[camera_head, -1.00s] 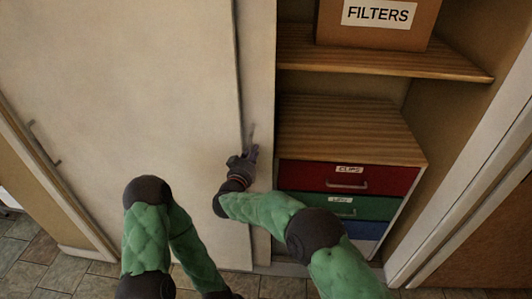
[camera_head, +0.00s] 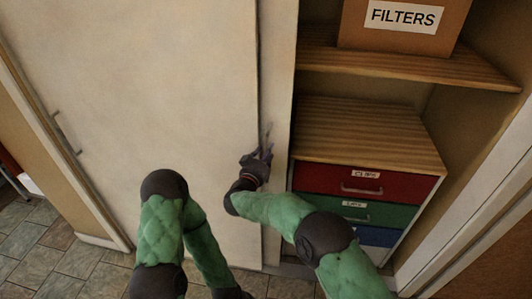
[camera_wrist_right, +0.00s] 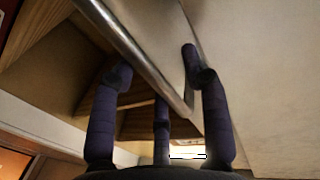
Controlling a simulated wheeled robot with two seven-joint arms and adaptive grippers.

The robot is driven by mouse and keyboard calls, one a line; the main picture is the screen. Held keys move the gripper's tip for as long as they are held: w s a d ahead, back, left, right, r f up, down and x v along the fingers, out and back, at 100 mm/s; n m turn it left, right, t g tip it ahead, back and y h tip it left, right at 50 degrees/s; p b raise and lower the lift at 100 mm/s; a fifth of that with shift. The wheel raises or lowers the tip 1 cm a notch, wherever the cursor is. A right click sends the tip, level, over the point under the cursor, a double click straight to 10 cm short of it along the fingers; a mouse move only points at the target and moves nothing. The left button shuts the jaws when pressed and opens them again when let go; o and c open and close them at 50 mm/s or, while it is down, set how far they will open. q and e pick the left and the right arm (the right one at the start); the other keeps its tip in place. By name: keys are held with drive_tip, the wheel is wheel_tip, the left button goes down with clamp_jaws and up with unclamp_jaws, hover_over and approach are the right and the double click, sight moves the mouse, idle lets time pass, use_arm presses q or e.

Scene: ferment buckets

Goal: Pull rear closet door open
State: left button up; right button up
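The closet has two overlapping sliding doors. The rear door (camera_head: 279,100) shows as a narrow pale strip beside the open shelves; the front door (camera_head: 150,100) covers the rest of it. My right gripper (camera_head: 264,153) is at the rear door's strip, by the front door's edge. In the right wrist view a metal bar handle (camera_wrist_right: 140,55) runs slantwise past the spread fingers of my right gripper (camera_wrist_right: 160,85). The fingers look open, not closed round the bar; contact cannot be told. My left arm is low in the head view, with its gripper out of frame.
Right of the rear door, the open closet holds a drawer unit (camera_head: 370,135) with red, green and blue drawers. A box labelled FILTERS (camera_head: 400,25) stands on a shelf (camera_head: 410,67) above. The front door's handle (camera_head: 65,132) is at far left. Tiled floor (camera_head: 75,270) shows below.

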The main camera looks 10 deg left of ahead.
sight(266, 138)
drive_tip(key=shift+r, duration=0.1)
wheel_tip(266, 138, up, 10)
drive_tip(key=shift+f, duration=0.1)
idle(0.5)
